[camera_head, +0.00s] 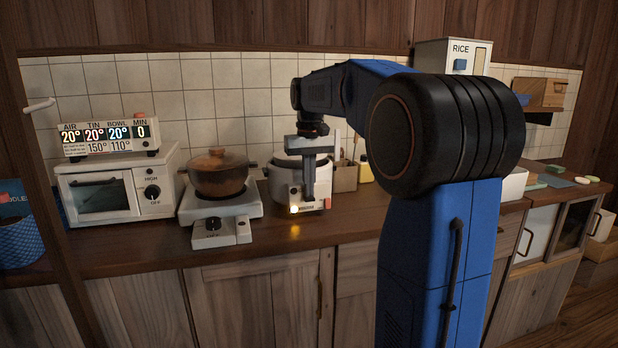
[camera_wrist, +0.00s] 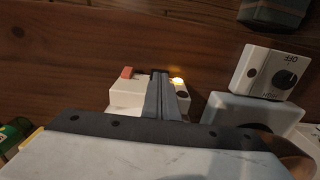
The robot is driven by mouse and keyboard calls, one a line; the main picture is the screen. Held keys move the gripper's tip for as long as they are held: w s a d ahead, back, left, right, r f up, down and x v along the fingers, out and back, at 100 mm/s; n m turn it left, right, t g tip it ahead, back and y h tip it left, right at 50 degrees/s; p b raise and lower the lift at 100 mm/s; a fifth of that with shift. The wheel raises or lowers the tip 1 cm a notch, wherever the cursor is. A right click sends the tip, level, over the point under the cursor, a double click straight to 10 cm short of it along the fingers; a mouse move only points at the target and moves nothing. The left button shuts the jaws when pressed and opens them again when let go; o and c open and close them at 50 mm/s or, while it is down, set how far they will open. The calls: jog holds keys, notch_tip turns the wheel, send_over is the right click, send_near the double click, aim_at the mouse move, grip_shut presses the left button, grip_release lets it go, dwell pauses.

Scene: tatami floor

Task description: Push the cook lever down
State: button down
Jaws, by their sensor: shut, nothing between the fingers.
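The rice cooker (camera_head: 284,187) stands on the wooden counter, with a pale body and a glowing amber light (camera_head: 294,210) low on its front. My gripper (camera_head: 309,197) points down at its front, with the fingers shut and empty. In the wrist view, the shut fingers (camera_wrist: 160,76) lie over the middle of the cooker's white front part (camera_wrist: 123,94). A red piece (camera_wrist: 127,73) shows to their left and the lit lamp (camera_wrist: 178,81) to their right. The fingers cover the middle between these, so I cannot make out the cook lever or tell whether they touch it.
Left of the cooker, a brown lidded pot (camera_head: 218,178) sits on a white stove (camera_head: 230,206) with a knob. A white toaster oven (camera_head: 118,189) with a display unit on top stands farther left. A utensil holder (camera_head: 345,177) and yellow bottle (camera_head: 365,171) stand close on the right.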

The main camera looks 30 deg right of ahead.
jog(key=shift+f, duration=0.2)
jog(key=shift+f, duration=1.05)
jog(key=shift+s, duration=0.1)
notch_tip(320, 180, up, 14)
jog(key=shift+r, duration=0.25)
dwell(0.4)
jog(key=s+a+f+n+t, duration=0.1)
jog(key=s+a+f, duration=0.4)
jog(key=s+f, duration=0.4)
jog(key=s+a+f+n+t, duration=0.1)
jog(key=s+a+f, duration=0.4)
jog(key=s+f, duration=0.5)
jog(key=s+a+f+n+t, duration=0.1)
jog(key=s+a+f, duration=0.4)
jog(key=s+f, duration=0.5)
jog(key=shift+s+t, duration=0.35)
jog(key=shift+t, duration=0.55)
